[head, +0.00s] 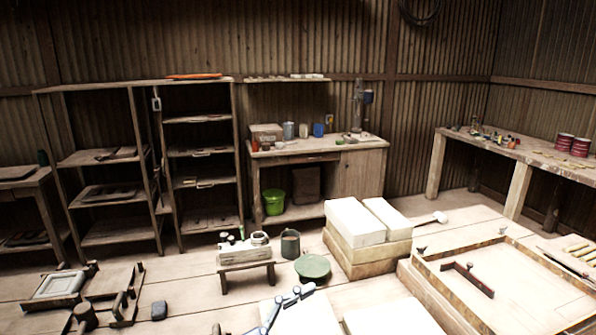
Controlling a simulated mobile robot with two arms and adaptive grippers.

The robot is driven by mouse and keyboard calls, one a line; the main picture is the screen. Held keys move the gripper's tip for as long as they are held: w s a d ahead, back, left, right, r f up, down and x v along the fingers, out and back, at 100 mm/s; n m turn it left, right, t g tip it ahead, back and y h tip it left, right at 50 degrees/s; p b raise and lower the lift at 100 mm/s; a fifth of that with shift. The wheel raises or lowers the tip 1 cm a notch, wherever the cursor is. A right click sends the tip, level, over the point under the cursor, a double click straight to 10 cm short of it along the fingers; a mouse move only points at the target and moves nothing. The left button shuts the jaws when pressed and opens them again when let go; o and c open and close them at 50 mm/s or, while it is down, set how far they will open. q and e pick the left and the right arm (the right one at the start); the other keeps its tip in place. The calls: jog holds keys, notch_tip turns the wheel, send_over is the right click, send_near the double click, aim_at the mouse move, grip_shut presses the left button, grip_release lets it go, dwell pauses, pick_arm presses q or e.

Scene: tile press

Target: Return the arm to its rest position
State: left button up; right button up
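Neither of my grippers shows clearly in the head view. A small pale grey and blue jointed piece (288,302) lies over a white slab at the bottom centre; I cannot tell what it is. A frame with a pale square plate (60,284) lies on the floor at the lower left. A dark long-handled tool frame (122,304) lies beside it.
White blocks (354,222) are stacked at the centre. A low stool (247,267), a dark bucket (290,244) and a green basin (313,267) stand left of them. A large wooden frame (432,285) fills the lower right. Shelves and benches line the walls.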

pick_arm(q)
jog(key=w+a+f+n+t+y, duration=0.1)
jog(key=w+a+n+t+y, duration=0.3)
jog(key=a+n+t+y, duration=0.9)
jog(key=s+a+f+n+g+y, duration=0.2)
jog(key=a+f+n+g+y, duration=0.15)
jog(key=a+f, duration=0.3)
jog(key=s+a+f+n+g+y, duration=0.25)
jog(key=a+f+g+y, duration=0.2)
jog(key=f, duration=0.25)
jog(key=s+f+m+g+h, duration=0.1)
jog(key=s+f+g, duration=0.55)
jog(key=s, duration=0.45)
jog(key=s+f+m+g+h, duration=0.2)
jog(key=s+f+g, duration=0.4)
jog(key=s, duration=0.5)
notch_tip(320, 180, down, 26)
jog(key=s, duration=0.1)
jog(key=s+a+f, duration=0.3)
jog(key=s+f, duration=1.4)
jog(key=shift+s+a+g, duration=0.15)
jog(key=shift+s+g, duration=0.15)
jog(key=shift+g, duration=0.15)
